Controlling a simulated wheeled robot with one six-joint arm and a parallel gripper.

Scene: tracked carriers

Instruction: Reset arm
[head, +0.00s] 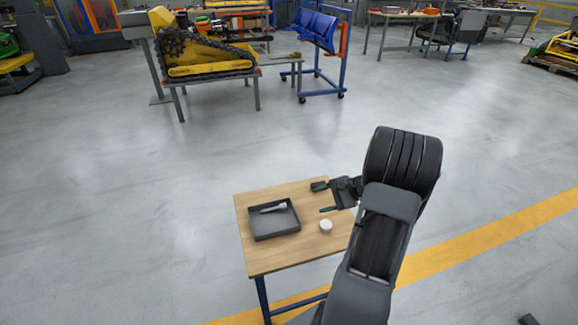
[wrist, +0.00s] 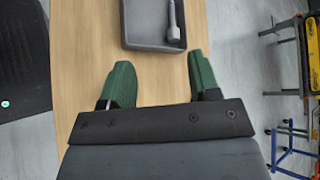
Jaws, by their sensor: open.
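My gripper (head: 322,198) hangs over the right part of a small wooden table (head: 262,258) in the head view. Its two green fingers are wide apart with nothing between them. My dark arm comes in from the lower right of the head view.
A dark grey tray (head: 262,236) on the table holds a light grey bolt-like part (head: 273,208). A small white round object (head: 326,226) stands right of the tray. A yellow tracked machine (head: 200,52) sits on a bench behind. The floor between is clear.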

